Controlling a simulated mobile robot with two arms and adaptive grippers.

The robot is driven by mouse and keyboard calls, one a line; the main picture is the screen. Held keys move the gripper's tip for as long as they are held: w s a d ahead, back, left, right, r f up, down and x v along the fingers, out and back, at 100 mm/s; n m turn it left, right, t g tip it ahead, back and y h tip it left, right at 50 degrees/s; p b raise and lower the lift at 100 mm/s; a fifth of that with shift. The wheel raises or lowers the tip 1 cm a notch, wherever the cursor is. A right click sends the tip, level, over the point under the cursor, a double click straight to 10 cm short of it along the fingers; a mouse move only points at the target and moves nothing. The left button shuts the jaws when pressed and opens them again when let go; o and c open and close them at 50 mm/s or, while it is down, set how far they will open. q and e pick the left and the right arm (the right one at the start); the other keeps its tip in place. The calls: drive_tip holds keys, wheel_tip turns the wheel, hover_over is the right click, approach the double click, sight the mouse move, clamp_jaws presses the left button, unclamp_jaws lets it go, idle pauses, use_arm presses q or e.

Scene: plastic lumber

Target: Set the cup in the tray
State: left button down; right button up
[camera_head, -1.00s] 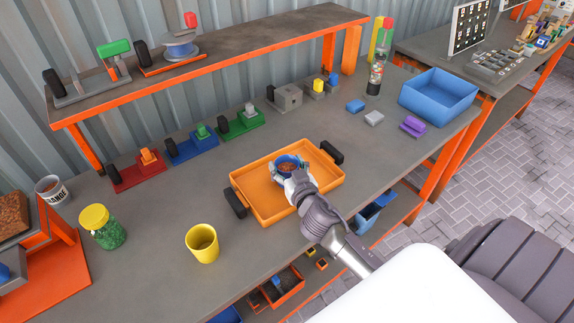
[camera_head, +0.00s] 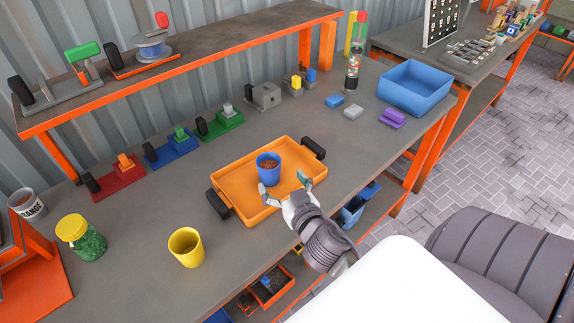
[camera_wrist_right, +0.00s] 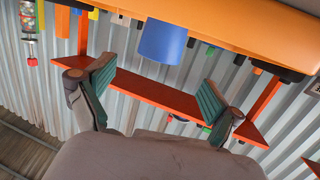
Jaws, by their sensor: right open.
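A blue cup (camera_head: 268,168) with brown contents stands upright inside the orange tray (camera_head: 236,184), near its middle. The tray lies on the grey workbench and has black handles at two ends. My right gripper (camera_head: 288,194) is open and empty at the tray's near side, its fingers spread and apart from the cup. In the right wrist view the two green-padded fingers (camera_wrist_right: 157,92) are wide apart, and the blue cup (camera_wrist_right: 163,41) shows beyond them beside the orange tray (camera_wrist_right: 230,28). My left gripper is not in view.
A yellow cup (camera_head: 186,248) and a green jar with a yellow lid (camera_head: 82,238) stand left of the tray. A blue bin (camera_head: 415,88) sits at the bench's right end. Colored blocks line the back under a raised shelf (camera_head: 180,60). Bare bench surrounds the tray.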

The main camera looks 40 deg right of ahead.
drive_tip(key=shift+v, duration=1.5)
